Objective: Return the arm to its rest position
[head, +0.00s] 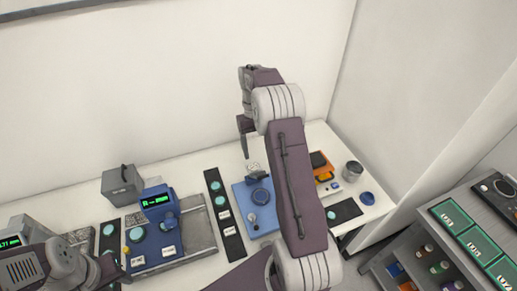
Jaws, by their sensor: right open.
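My right arm (298,190) reaches up from the bottom of the head view, across the right half of the bench. Its wrist bends over near the back wall. My right gripper (245,138) hangs from it, pointing down, open, with nothing seen between its fingers. It is above the bench's back part, apart from the things there. Part of my left arm (50,268) shows in the lower left corner. A dark part at its end (106,271) looks like the left gripper, but its jaws cannot be made out.
The white bench (195,165) holds a blue instrument with a green display (157,203), a grey box (122,184), a dark strip with round discs (222,205), a blue mat (242,196) and a metal cup (352,170). A shelf unit (415,240) stands at right.

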